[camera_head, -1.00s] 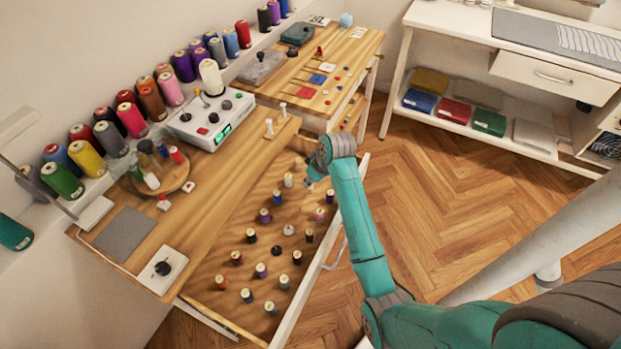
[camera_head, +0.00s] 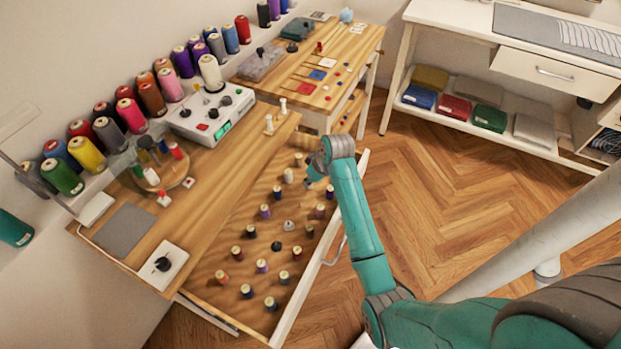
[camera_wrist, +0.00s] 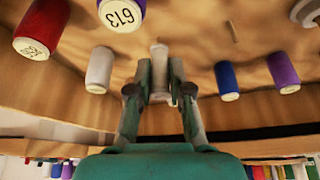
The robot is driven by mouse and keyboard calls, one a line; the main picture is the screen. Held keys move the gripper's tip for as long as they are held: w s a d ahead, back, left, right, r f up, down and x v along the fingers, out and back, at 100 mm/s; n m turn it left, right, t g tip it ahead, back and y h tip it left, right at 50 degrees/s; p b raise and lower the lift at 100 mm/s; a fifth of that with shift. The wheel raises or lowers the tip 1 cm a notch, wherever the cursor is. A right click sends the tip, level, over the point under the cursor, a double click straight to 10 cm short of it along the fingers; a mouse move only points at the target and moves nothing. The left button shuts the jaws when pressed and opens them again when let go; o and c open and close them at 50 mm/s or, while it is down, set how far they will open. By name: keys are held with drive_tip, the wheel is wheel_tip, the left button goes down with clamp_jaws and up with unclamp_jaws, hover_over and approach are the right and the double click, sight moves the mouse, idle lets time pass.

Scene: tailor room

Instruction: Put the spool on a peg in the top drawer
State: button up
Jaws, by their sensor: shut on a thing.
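My gripper (camera_wrist: 160,92) is shut on a pale spool (camera_wrist: 159,58), which shows upright between the two fingertips in the wrist view. In the head view my gripper (camera_head: 314,172) is over the far right part of the open top drawer (camera_head: 208,270); my arm hides the held spool there. I cannot tell whether that spool touches the drawer floor or is around a peg. A white spool (camera_head: 288,175) stands just left of my gripper. A small, thin peg-like mark (camera_wrist: 233,32) shows beyond the held spool, to its right.
Several spools stand in rows in the drawer. Close to my fingers are a white spool (camera_wrist: 98,70) on the left, and blue (camera_wrist: 227,80) and purple (camera_wrist: 283,72) spools on the right. The drawer's front wall (camera_head: 318,262) runs beside my arm. The wood floor is clear.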

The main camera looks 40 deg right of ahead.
drive_tip(key=shift+f, duration=0.2)
drive_tip(key=shift+s+a+f, duration=0.1)
drive_tip(key=shift+s+f, duration=0.05)
drive_tip(key=shift+f, duration=0.45)
drive_tip(key=o, duration=0.8)
drive_tip(key=shift+c, duration=0.2)
drive_tip(key=v, duration=1.3)
drive_tip(key=shift+w, duration=0.45)
